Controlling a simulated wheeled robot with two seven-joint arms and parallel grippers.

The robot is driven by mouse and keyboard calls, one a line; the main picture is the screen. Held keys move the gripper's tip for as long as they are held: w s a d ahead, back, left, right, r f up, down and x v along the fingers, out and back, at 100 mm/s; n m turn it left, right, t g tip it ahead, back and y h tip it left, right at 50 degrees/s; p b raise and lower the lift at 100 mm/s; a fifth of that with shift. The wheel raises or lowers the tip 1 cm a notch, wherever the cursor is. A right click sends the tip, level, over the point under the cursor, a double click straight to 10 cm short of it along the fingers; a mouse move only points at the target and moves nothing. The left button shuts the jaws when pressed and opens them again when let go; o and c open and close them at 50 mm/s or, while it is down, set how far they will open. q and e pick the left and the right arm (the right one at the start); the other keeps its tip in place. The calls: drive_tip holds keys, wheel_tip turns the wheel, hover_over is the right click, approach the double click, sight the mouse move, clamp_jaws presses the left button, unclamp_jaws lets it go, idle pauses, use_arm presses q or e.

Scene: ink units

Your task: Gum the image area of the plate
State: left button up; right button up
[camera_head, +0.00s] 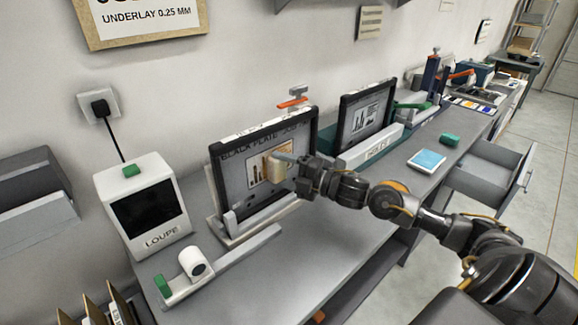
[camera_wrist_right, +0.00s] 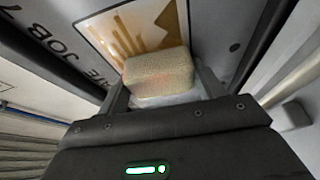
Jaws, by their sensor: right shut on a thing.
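The plate (camera_head: 238,178) stands upright, tilted back a little, in a dark frame on the bench. My right gripper (camera_head: 293,168) is shut on a tan sponge (camera_head: 276,167). The sponge (camera_wrist_right: 157,74) lies at the image area and covers part of it; I cannot tell whether it presses on the surface. My left gripper is not in view.
A white loupe unit (camera_head: 143,206) with a dark screen stands left of the plate. A second framed plate (camera_head: 364,116) stands to the right. A blue pad (camera_head: 427,160) and a green block (camera_head: 449,140) lie on the bench. A drawer (camera_head: 492,172) is open.

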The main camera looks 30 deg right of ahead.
sight(258, 167)
drive_tip(key=shift+s+a, duration=0.1)
drive_tip(key=shift+a, duration=0.35)
drive_tip(key=shift+s+a+p, duration=0.15)
drive_tip(key=shift+a+p, duration=0.05)
drive_tip(key=shift+a, duration=0.7)
drive_tip(key=shift+s+a+p, duration=0.1)
drive_tip(key=shift+a+p, duration=0.05)
drive_tip(key=shift+a, duration=0.7)
drive_tip(key=shift+s+a, duration=0.2)
drive_tip(key=shift+a, duration=1.5)
drive_tip(key=shift+r+p, duration=0.9)
drive_tip(key=shift+p, duration=0.1)
drive_tip(key=shift+d+f, duration=0.15)
drive_tip(key=shift+d, duration=0.35)
drive_tip(key=shift+w+d+b, duration=0.15)
drive_tip(key=shift+d+b, duration=0.05)
drive_tip(key=shift+d, duration=0.5)
drive_tip(key=shift+w+d+b, duration=0.1)
drive_tip(key=shift+d+b, duration=0.05)
drive_tip(key=shift+d, duration=0.5)
drive_tip(key=shift+d, duration=0.1)
